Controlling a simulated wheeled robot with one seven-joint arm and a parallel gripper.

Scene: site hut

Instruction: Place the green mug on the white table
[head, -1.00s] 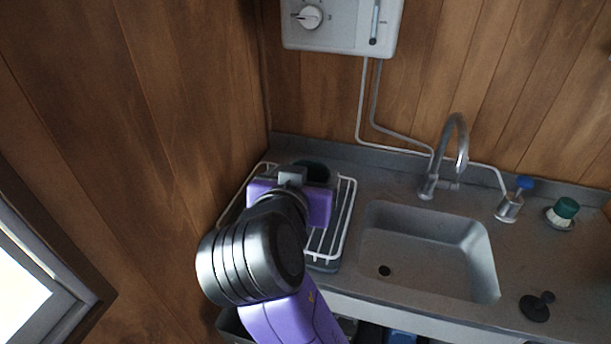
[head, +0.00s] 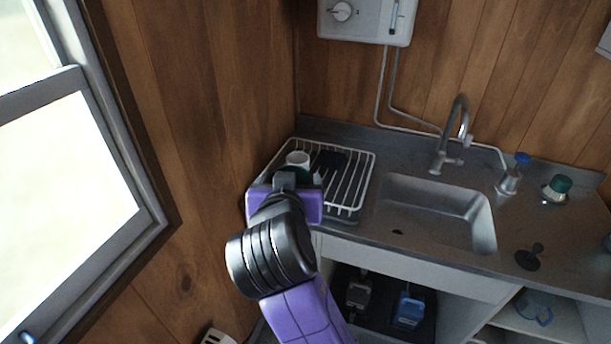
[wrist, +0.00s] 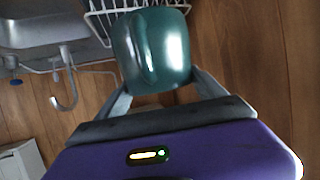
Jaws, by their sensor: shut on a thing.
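The green mug (wrist: 152,50) is between the two fingers of my gripper (wrist: 160,88) in the wrist view, and the fingers are shut on it. In the head view my gripper (head: 287,178) is at the front left of the dish rack, and my wrist hides most or all of the mug. The wrist view shows the mug's glossy side, with its handle toward the camera. I cannot make out a white table in either view.
The wire dish rack (head: 358,182) holds a white cup (head: 298,158) and a dark item (head: 331,160). The sink (head: 440,215) and tap (head: 456,135) are to its right. A window (head: 70,190) and wood wall are at left. Open shelves hold a blue mug (head: 535,307).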

